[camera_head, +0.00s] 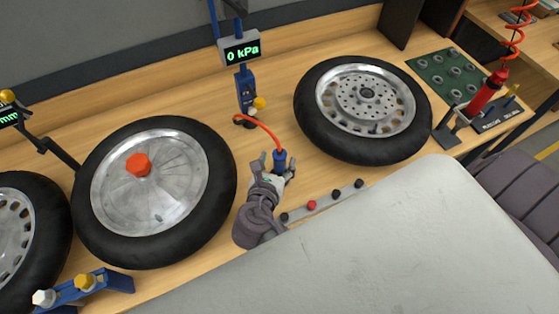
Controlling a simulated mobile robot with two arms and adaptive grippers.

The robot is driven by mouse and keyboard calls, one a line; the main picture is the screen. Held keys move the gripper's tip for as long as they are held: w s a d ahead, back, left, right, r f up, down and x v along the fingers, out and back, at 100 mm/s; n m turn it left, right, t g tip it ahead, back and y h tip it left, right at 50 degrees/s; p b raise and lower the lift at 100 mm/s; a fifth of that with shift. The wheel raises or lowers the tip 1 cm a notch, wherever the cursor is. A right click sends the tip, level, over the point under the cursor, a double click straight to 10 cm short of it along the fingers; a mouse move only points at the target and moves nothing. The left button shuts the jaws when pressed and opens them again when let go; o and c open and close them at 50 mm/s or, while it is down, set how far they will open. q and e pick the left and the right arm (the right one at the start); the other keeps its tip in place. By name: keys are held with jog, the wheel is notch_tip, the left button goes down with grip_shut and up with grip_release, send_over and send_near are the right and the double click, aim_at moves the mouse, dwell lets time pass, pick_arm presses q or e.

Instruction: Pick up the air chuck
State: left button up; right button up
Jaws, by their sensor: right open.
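The air chuck (279,156) is a small blue fitting on the end of an orange hose (263,130). It is at the middle of the wooden bench, between two wheels. My right gripper (278,168) is open, with its fingers on either side of the chuck's lower part. Whether the fingers touch it I cannot tell, and the chuck's lower end is partly hidden by the gripper. My left gripper is not in view.
A blue post with a "0 kPa" display (241,50) stands behind the chuck. A button strip (335,196) lies right of my gripper.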

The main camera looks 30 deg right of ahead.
jog(key=shift+b+x, duration=0.65)
jog(key=shift+x, duration=0.5)
jog(key=shift+w+d+f, duration=0.15)
jog(key=shift+d+f, duration=0.05)
jog(key=shift+d, duration=0.05)
jog(key=shift+c, duration=0.3)
jog(key=shift+r, duration=0.1)
jog(key=shift+c, duration=1.3)
grip_shut()
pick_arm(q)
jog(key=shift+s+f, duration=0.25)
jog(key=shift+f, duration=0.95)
